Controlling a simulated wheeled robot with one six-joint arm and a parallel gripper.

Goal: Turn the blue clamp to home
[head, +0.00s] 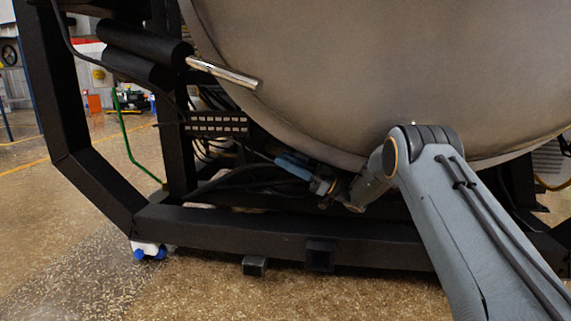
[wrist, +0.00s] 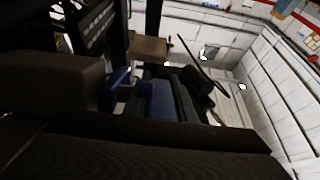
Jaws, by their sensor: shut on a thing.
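The blue clamp (head: 293,164) is below the round grey vessel in the head view, lying at a slant just left of my gripper (head: 326,187). In the wrist view a dark blue part of the clamp (wrist: 160,100) shows close up, between the dark finger surfaces. My gripper is shut on the clamp. The fingertips and the exact grip are small in the head view and partly hidden in shadow in the wrist view.
The grey vessel (head: 370,70) overhangs my arm closely. A black frame beam (head: 270,232) runs below the gripper. Dark cables and a black slotted block (head: 217,124) lie to the left. Open floor (head: 70,250) is in front of the frame.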

